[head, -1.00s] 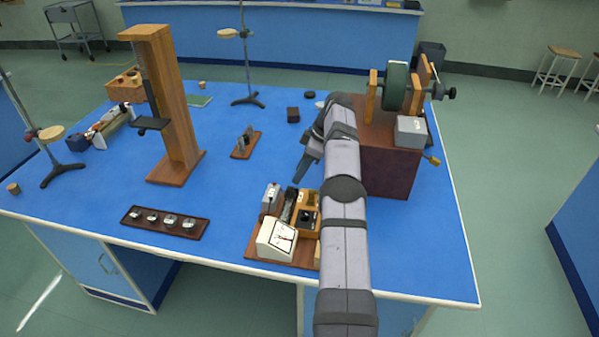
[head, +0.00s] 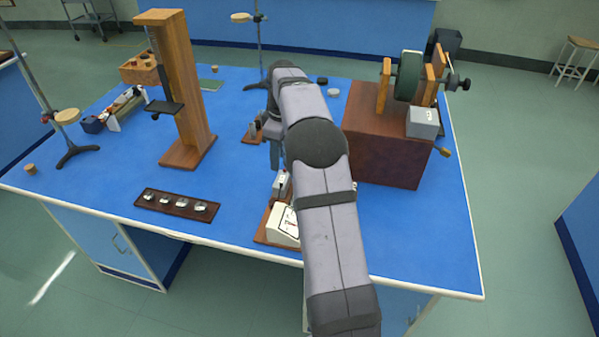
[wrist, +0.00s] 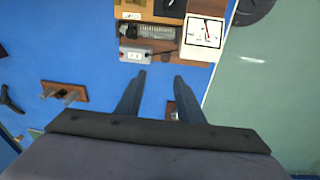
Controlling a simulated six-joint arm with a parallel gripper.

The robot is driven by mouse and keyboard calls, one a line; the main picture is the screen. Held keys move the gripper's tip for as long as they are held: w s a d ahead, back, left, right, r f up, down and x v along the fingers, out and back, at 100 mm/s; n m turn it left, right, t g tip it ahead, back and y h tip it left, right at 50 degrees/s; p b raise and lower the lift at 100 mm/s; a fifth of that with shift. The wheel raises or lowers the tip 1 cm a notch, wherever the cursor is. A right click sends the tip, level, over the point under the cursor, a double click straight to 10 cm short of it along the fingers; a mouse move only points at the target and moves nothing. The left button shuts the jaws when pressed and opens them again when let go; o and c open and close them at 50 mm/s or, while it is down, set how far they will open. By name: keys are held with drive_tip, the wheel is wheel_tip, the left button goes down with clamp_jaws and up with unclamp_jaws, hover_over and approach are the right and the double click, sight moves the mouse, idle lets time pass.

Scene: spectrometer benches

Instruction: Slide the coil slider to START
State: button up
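The board with a dark ribbed coil-like part (wrist: 147,33) shows at the top of the wrist view; I cannot tell which part is the coil slider, and no START mark is readable. Beside it are a white dial meter (wrist: 203,32) and a pale box (wrist: 135,56). In the head view the meter (head: 284,226) and pale box (head: 280,184) show, while my arm hides the coil part. My gripper (wrist: 159,77) is open and empty, its fingertips apart and near the pale box in the picture. In the head view my gripper (head: 276,158) is partly hidden by my arm.
A small wooden stand (wrist: 65,92) lies left of my gripper. A tall wooden stand (head: 180,90) and a tray of several round pieces (head: 176,205) are at the left. A dark red box with a green wheel (head: 390,150) stands at the right.

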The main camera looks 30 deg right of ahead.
drive_tip(key=s+d+f+m+h, duration=0.2)
drive_tip(key=s+d+f+m, duration=0.15)
drive_tip(key=f+m, duration=0.4)
drive_tip(key=shift+w+d+r+m+t+h, duration=0.1)
drive_tip(key=shift+w+d+m+t+h, duration=0.35)
drive_tip(key=shift+m, duration=1.2)
drive_tip(key=shift+w+d+r+m+t, duration=0.15)
drive_tip(key=shift+w+d+m, duration=0.4)
drive_tip(key=shift+w+m, duration=0.8)
drive_tip(key=shift+w+d+r+m+t+h, duration=0.1)
drive_tip(key=shift+w+d+m+t+h, duration=0.3)
drive_tip(key=shift+m, duration=1.55)
drive_tip(key=shift+d, duration=0.1)
drive_tip(key=shift+p+x, duration=1.4)
drive_tip(key=shift+x, duration=2.25)
drive_tip(key=shift+s+f, duration=0.1)
drive_tip(key=shift+c, duration=0.6)
clamp_jaws()
